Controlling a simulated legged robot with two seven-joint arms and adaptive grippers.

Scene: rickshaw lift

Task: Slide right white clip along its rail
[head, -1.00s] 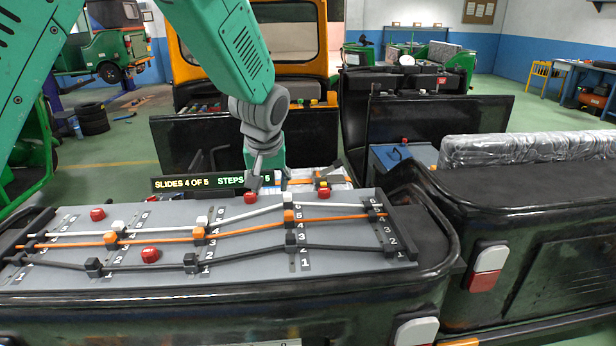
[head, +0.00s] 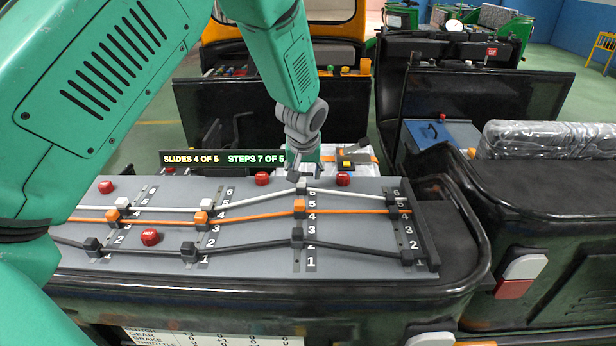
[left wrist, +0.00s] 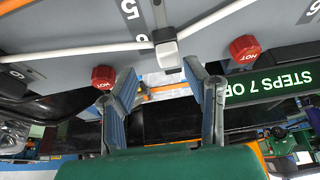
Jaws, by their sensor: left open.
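The right white clip (head: 302,187) sits on the white wire, near the 5 and 6 marks of the right numbered strip (head: 310,262) on the grey board (head: 250,250). My left gripper (head: 304,174) is at the board's far edge, right behind this clip. In the left wrist view, the clip (left wrist: 167,50) shows just beyond the two fingertips (left wrist: 162,76), roughly centred between them. The fingers are spread and empty. Contact with the clip cannot be told. An orange clip (head: 299,206) and a black clip (head: 297,236) are on the same strip. My right gripper is out of view.
Red HOT knobs (head: 262,179) and (head: 343,179) flank the gripper; in the left wrist view they are left (left wrist: 104,76) and right (left wrist: 245,48). Another HOT knob (head: 150,238) is on the board. A display (head: 222,158) reading "SLIDES 4 OF 5" stands behind the board.

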